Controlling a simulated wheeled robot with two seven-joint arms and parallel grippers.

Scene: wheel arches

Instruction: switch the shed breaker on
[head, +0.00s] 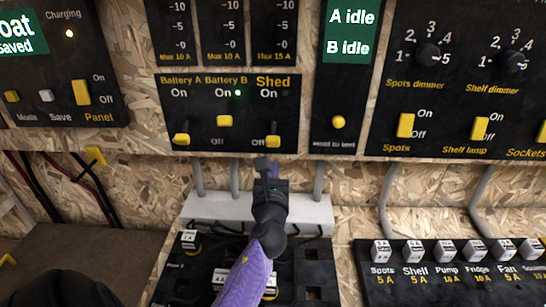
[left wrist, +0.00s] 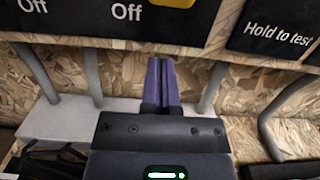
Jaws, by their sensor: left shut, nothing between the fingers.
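The shed breaker's yellow lever (head: 272,141) is down beside its Off label, on the black breaker panel (head: 200,88). Its yellow part also shows cut off at the top of the left wrist view (left wrist: 172,2). My left gripper (head: 267,166) is just below this lever, with its purple fingers pointing up at the panel's lower edge. The fingers (left wrist: 161,82) are shut together with nothing between them. I cannot tell whether they touch the lever. My right gripper is not in view.
Left of it, the Battery B lever (head: 224,121) is up with a green light above it; the Battery A lever (head: 182,139) is down. A yellow button (head: 339,122) sits to the right. Grey conduits (head: 319,178) and a pale ledge (head: 310,212) are below the panel.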

